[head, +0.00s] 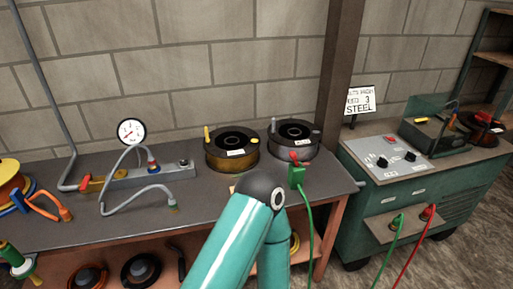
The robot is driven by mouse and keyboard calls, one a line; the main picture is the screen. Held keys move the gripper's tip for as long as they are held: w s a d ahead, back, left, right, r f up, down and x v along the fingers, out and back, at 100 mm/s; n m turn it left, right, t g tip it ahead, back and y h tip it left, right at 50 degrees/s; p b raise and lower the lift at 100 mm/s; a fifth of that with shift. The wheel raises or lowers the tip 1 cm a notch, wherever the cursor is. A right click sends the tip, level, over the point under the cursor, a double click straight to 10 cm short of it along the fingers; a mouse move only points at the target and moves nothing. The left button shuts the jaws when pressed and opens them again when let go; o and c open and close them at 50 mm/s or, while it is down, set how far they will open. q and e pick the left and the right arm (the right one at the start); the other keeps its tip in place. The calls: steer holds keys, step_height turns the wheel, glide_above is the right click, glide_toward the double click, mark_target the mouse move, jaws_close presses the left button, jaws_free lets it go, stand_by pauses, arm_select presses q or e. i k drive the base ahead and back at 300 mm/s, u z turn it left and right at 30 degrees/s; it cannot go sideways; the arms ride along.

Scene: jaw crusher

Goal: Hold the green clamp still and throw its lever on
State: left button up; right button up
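The green clamp (297,176) sits at the front right part of the grey bench top, with a small red lever (294,157) at its top. A green cable hangs from the clamp down past the bench's front edge. The picture is too small to tell which way the lever is set. My teal arm, bent at a dark joint, stands in the middle foreground, left of the clamp and apart from it in the picture. I cannot tell which arm it is. Neither gripper shows.
Two wire spools, one yellow-brown (232,158) and one grey (294,147), stand behind the clamp. A pressure gauge (131,132) with hoses is at the left of the bench (130,222). A green welding machine (410,190) with green and red cables stands right.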

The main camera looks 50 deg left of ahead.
mark_target(293, 154)
steer(key=k, duration=1.05)
steer(key=u, duration=0.8)
steer(key=i, duration=0.95)
steer(key=u, duration=0.15)
